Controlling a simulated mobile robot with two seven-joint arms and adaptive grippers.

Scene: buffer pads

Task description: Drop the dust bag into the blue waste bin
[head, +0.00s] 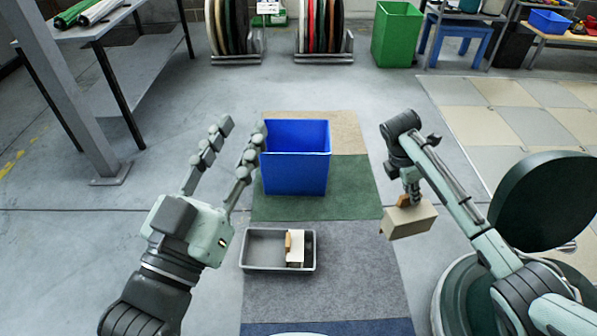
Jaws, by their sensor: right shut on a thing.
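The blue waste bin (296,170) stands open-topped on the green section of a carpet runner, in the middle of the head view. My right gripper (408,198) is shut on a beige, box-shaped dust bag (410,221) with a brown collar. It holds the bag right of the bin and nearer to me, apart from it. My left gripper (242,128) is open and empty. Its fingers point away from me at the bin's left side, and one fingertip overlaps the bin's upper left edge in the picture; I cannot tell whether they touch.
A grey tray (262,265) lies nearer than the bin and holds a beige and brown item (296,249). A large dark green disc (540,200) stands at the right. A table (140,65) is at the left. Disc racks (233,58) and a green bin (396,35) are behind.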

